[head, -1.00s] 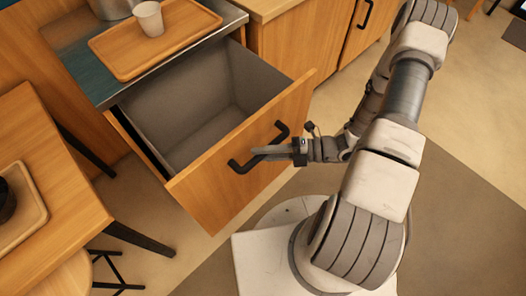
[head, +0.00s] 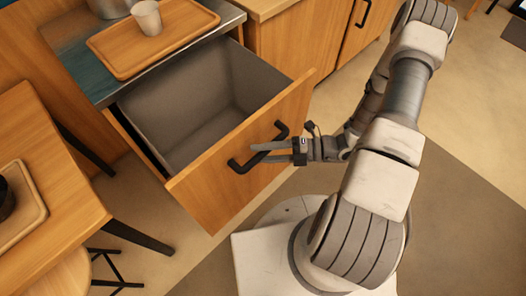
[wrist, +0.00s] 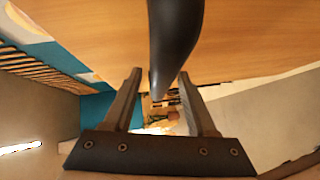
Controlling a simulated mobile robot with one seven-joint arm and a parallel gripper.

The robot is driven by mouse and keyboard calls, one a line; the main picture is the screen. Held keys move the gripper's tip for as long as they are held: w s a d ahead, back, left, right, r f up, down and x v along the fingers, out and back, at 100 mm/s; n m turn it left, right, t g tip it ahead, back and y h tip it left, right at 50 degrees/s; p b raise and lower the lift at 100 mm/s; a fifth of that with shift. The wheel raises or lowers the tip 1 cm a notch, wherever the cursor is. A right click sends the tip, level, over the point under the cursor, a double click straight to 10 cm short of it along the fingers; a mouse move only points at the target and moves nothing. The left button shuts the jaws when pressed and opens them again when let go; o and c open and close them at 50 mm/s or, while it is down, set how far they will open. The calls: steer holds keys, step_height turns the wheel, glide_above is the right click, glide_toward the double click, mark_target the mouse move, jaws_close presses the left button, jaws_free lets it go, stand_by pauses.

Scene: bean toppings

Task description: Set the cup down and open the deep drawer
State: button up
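The pale cup (head: 146,18) stands upright on a wooden tray (head: 110,55) on the counter, in the head view. The deep drawer (head: 205,205) below is pulled far out, and its grey inside looks empty. Its black handle (head: 240,167) is on the wooden front; it also shows in the wrist view (wrist: 174,45). My gripper (head: 256,153) is at the handle with its fingers apart. In the wrist view, the handle's end lies between the two spread fingers (wrist: 160,80), with gaps on both sides. The cup is not in the wrist view.
A metal pot (head: 112,6) stands behind the tray. A wooden table (head: 60,205) and a round stool (head: 65,277) are at the left. Closed wooden cabinets (head: 300,45) stand right of the drawer. Open floor lies at the right.

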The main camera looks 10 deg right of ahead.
steer(key=p+v, duration=0.1)
steer(key=v, duration=1.6)
steer(key=shift+d, duration=0.15)
steer(key=shift+s+r, duration=0.1)
steer(key=shift+r, duration=0.05)
steer(key=s+a+r+m+t+h+p, duration=0.1)
steer(key=a+r+m+h+p, duration=0.2)
steer(key=r+m, duration=0.7)
steer(key=s+a+r+m+t+h+p, duration=0.1)
steer(key=a+r+m+h+p, duration=0.2)
steer(key=r, duration=1.5)
steer(key=s+a+r+m+h+p, duration=0.1)
steer(key=a+r+m+h+p, duration=0.2)
steer(key=r+m+h, duration=0.7)
step_height(320, 180, up, 4)
steer(key=a+m, duration=0.1)
steer(key=m, duration=0.8)
steer(key=shift+s+a+t, duration=0.25)
steer(key=shift+t, duration=0.15)
